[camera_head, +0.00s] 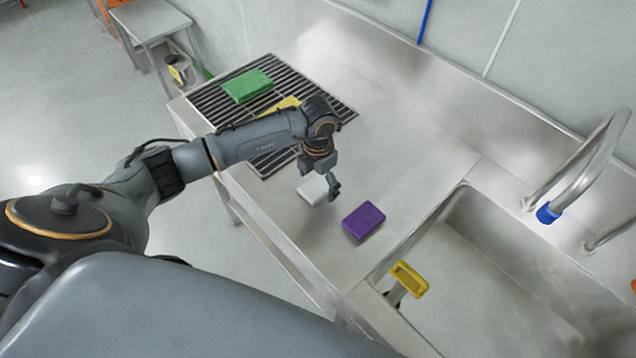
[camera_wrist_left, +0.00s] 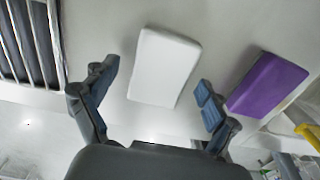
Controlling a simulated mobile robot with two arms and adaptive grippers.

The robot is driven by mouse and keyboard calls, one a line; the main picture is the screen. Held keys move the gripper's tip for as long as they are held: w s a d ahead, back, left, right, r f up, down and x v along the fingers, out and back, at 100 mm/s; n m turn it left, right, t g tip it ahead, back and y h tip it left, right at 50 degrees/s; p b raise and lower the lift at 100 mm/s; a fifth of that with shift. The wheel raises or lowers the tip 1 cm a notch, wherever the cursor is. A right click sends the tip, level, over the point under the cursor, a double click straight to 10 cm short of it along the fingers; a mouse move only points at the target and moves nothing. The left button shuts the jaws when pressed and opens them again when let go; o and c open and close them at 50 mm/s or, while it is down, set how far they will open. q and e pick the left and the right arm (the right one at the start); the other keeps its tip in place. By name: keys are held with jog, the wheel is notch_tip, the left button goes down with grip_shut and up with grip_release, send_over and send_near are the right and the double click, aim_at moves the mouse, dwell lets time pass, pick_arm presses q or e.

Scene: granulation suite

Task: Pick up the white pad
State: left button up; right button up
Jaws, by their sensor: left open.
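The white pad (camera_head: 312,189) lies on the steel counter, partly hidden behind my left gripper in the head view. It shows whole in the left wrist view (camera_wrist_left: 164,67), a pale block with rounded corners. My left gripper (camera_head: 320,184) is over the pad. In the left wrist view its two fingers (camera_wrist_left: 155,90) are spread apart, one on each side of the pad's near end, with gaps between fingers and pad. Nothing is held. My right gripper is not in view.
A purple pad (camera_head: 363,222) lies just right of the white one. A green pad (camera_head: 247,86) and a partly hidden yellow one (camera_head: 284,104) lie on the black slatted rack (camera_head: 335,104). The sink (camera_head: 500,270), with a yellow-handled tool (camera_head: 409,279) at its edge, is to the right.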

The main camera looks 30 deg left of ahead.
pick_arm(q)
jog(key=shift+f, duration=0.2)
jog(key=c, duration=1.3)
jog(key=shift+o, duration=0.2)
jog(key=shift+w+r+b, duration=0.15)
jog(key=shift+r+b, duration=0.25)
jog(key=shift+b, duration=0.1)
notch_tip(320, 180, up, 2)
jog(key=shift+d+r+b, duration=0.1)
jog(key=shift+r+b, duration=0.1)
jog(key=shift+b, duration=0.7)
jog(key=s+d+r+b, duration=0.3)
jog(key=s+d+r, duration=0.5)
jog(key=s+r, duration=0.2)
jog(key=shift+s+b, duration=0.3)
jog(key=shift+s, duration=0.45)
